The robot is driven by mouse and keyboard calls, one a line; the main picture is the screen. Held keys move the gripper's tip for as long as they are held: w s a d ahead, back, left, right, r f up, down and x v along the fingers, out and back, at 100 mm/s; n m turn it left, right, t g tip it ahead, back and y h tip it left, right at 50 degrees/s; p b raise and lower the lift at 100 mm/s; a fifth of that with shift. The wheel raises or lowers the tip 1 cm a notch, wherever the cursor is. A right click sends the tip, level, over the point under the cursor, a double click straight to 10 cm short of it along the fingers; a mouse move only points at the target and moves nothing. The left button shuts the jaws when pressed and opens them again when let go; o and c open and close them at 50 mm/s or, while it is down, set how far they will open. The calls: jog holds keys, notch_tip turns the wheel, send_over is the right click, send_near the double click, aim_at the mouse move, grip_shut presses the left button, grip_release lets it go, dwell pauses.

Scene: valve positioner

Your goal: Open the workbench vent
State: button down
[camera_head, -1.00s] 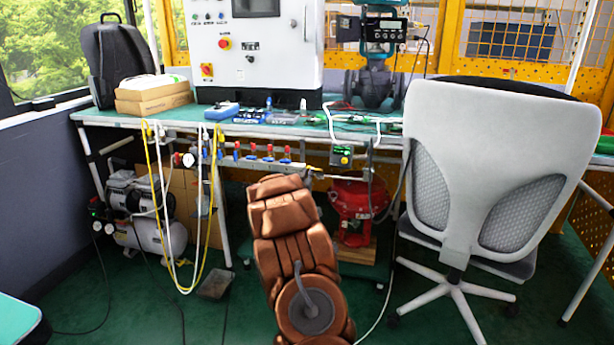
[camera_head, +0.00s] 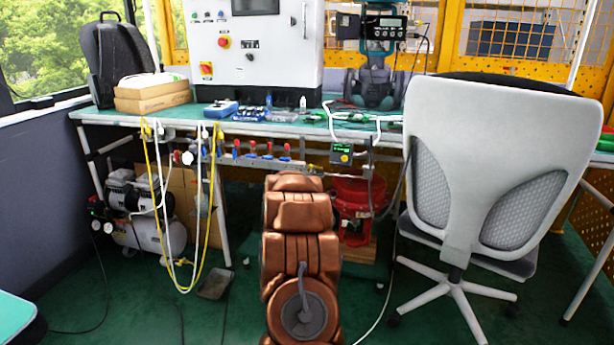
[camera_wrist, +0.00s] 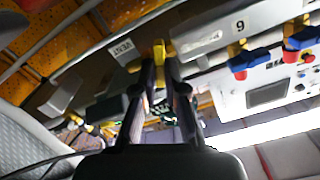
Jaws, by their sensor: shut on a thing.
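The vent valve's yellow handle (camera_wrist: 158,48) shows in the wrist view, beside a white label reading VENT (camera_wrist: 122,49) on the grey rail. My gripper (camera_wrist: 161,68) has its two dark fingers closed on this handle, one on each side. The wrist view is tilted, so the exact angle of the handle to its pipe is hard to tell. In the head view my brown arm stands in front of the bench, and my gripper is hidden behind it.
Blue-handled valves (camera_wrist: 242,62) and red-handled valves sit along the same rail, close to the vent. The workbench (camera_head: 290,128) carries a white control cabinet (camera_head: 262,60). A grey chair (camera_head: 490,150) stands close on the right. Yellow and white hoses (camera_head: 153,215) hang at the left.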

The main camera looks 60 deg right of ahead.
jog(key=shift+s+f+m+b, duration=0.1)
jog(key=shift+f+m+b, duration=0.1)
jog(key=shift+m+b, duration=2.6)
jog(key=shift+s+f+m+b, duration=0.15)
jog(key=shift+m+b, duration=1.65)
jog(key=shift+m, duration=1.9)
jog(key=shift+w, duration=0.1)
jog(key=c, duration=1.2)
grip_release()
jog(key=shift+r, duration=0.1)
jog(key=shift+c, duration=0.2)
jog(key=shift+a, duration=0.1)
jog(key=v, duration=1.1)
jog(key=shift+a, duration=0.3)
